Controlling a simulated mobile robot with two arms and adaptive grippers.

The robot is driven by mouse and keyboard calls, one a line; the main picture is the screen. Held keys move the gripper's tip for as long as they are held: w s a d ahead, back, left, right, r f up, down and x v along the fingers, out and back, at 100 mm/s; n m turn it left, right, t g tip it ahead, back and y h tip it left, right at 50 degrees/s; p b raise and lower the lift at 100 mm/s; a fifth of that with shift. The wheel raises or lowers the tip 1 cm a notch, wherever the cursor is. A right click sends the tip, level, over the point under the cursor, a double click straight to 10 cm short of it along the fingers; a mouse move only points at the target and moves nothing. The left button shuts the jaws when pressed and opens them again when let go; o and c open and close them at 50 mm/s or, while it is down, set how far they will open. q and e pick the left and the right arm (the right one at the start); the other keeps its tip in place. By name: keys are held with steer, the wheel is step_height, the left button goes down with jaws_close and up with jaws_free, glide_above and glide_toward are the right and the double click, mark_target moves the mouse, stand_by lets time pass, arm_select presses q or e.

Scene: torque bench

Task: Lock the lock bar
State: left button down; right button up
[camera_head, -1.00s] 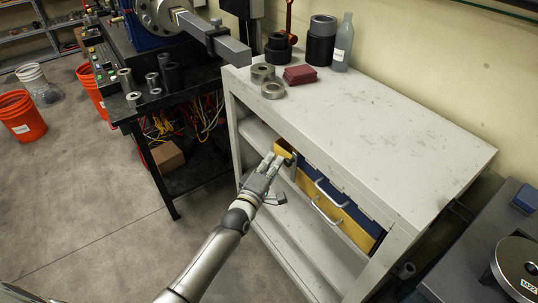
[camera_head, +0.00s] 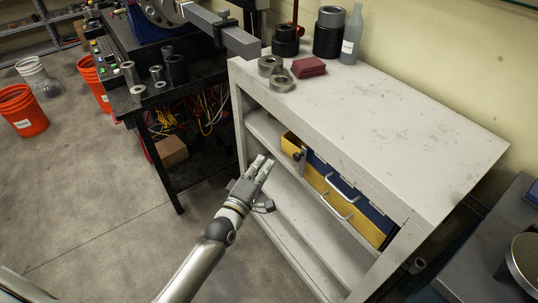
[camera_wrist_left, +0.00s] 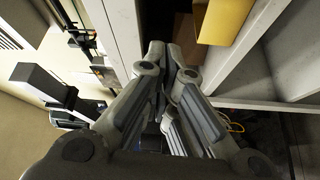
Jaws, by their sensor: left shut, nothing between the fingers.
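A yellow and blue drawer unit (camera_head: 320,180) with two metal handles sits under the top of the light grey cabinet. At its left end, a small grey bar with a dark knob (camera_head: 301,155) stands against the yellow face; it looks like the lock bar, but it is too small to tell its exact position. My left gripper (camera_head: 264,163) is shut and empty, left of the bar and apart from it, in front of the cabinet's open shelves. In the left wrist view the shut fingers (camera_wrist_left: 168,62) point toward the cabinet, with a yellow panel (camera_wrist_left: 222,20) beyond. My right gripper is out of view.
The grey cabinet (camera_head: 390,130) carries metal rings, dark cylinders, a red block (camera_head: 309,67) and a bottle (camera_head: 351,35). A black bench (camera_head: 125,105) with a machine and a grey beam (camera_head: 225,32) stands at left. The floor in front is clear.

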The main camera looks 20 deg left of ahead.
arm_select(q)
steer(key=s+a+f+m+g, duration=0.1)
steer(key=s+f+m+g, duration=0.3)
steer(key=f, duration=0.6)
steer(key=s+f+m+g+y, duration=0.1)
steer(key=s+f, duration=0.6)
steer(key=f, duration=0.4)
steer(key=s+a+f+m+g, duration=0.1)
steer(key=s+f+m+g, duration=0.3)
steer(key=f, duration=0.6)
steer(key=s+a+f+m+g, duration=0.1)
steer(key=s+f+m+g, duration=0.1)
steer(key=s+f, duration=0.4)
steer(key=s+a+f+m+g+y, duration=0.1)
steer(key=s+f+m+g, duration=0.2)
steer(key=s, duration=1.4)
steer(key=s+a+f+m+g+y, duration=0.1)
steer(key=s+f+m+g, duration=0.2)
steer(key=s+f, duration=0.6)
steer(key=s, duration=0.3)
steer(key=shift+a+f, duration=0.25)
steer(key=shift+f, duration=0.05)
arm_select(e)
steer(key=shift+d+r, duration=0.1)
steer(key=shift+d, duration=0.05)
